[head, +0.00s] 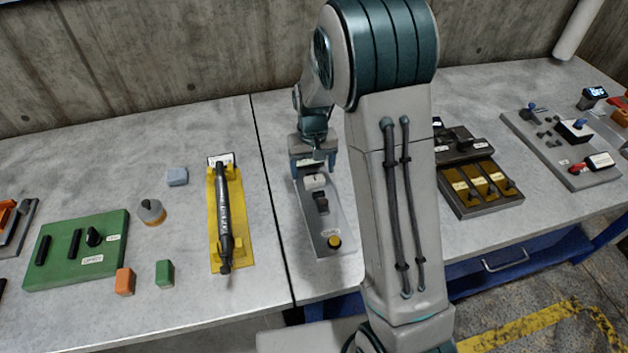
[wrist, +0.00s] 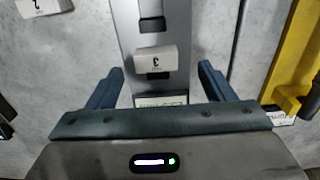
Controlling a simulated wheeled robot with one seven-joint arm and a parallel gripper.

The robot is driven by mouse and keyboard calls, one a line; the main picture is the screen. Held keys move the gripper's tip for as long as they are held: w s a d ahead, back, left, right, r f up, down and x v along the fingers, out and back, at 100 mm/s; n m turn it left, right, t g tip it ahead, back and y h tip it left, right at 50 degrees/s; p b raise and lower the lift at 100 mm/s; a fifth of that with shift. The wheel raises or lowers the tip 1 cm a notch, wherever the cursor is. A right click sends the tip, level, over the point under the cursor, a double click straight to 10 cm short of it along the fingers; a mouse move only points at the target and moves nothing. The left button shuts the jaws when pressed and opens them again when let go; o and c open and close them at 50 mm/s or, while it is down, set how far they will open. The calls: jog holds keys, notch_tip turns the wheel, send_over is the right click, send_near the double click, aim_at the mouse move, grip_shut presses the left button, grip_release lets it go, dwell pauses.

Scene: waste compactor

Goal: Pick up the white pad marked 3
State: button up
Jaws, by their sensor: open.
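The white pad marked 3 (wrist: 154,59) sits on a narrow grey panel (wrist: 180,20), close to a white label. Its mark appears upside down in the wrist view. In the head view the white pad (head: 315,182) is at the far end of the panel (head: 344,218), just below my gripper (head: 313,163). My gripper (wrist: 161,68) is open, with one finger on each side of the panel. The pad shows between the fingertips, and neither finger visibly touches it. The height gap cannot be told.
Another marked white pad (wrist: 42,6) lies on the table at the wrist view's upper left. A yellow holder (head: 246,222) with a black rod stands left of the panel. A dark block with yellow slots (head: 484,203) is to the right. Dark parts and a yellow button (head: 334,242) sit along the panel.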

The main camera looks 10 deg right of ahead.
aim_at(315, 178)
jog(key=shift+w+d+f+p, duration=0.15)
jog(key=shift+f+p, duration=0.1)
jog(key=shift+f, duration=0.9)
jog(key=shift+d+f+p, duration=0.1)
jog(key=shift+f+p, duration=0.15)
jog(key=shift+f, duration=0.85)
jog(key=c, duration=1.1)
jog(key=shift+r, duration=0.15)
jog(key=shift+c, duration=0.2)
